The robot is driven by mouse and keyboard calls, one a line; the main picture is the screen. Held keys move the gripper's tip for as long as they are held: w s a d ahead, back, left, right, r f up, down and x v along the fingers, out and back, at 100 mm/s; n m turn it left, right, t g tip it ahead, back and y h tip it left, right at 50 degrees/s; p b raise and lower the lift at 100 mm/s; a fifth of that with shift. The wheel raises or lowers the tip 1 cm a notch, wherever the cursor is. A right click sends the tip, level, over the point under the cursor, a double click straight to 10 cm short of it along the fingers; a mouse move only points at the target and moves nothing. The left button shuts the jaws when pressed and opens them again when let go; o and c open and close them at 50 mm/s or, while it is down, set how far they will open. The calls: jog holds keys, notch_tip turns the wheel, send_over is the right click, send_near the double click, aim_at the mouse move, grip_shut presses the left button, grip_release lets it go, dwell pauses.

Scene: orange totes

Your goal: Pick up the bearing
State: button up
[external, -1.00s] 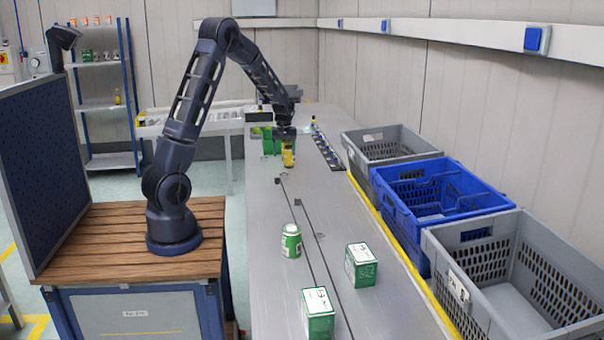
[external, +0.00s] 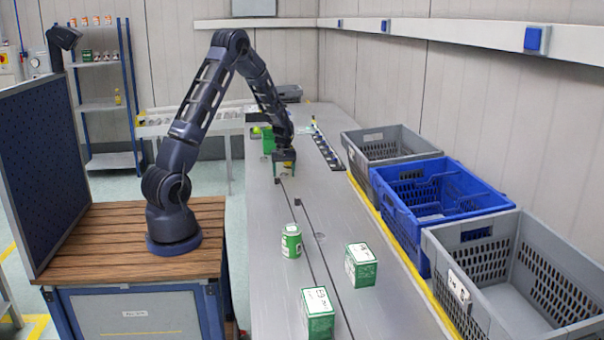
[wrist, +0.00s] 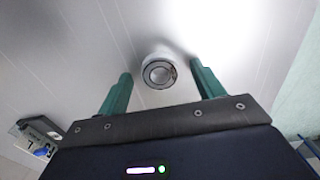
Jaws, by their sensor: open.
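A round, silvery ring-shaped object (wrist: 158,72), which looks like the bearing, is on the grey surface in the wrist view. It shows ahead of and between the two green fingers of my gripper (wrist: 158,88), which are apart with nothing between their tips. The fingers do not appear to touch it. In the external view my gripper (external: 284,166) points down low over the far part of the long grey table (external: 345,225). It hides what lies under it there, so I cannot make out the bearing in that view.
A green can (external: 291,241) and two green-white boxes (external: 361,266) (external: 318,314) stand on the near table. Green containers (external: 267,139) stand behind my gripper. Grey and blue crates (external: 435,195) line the right side. A dark strip of small parts (external: 327,152) lies right of my gripper.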

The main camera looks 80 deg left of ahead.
jog(key=c, duration=1.1)
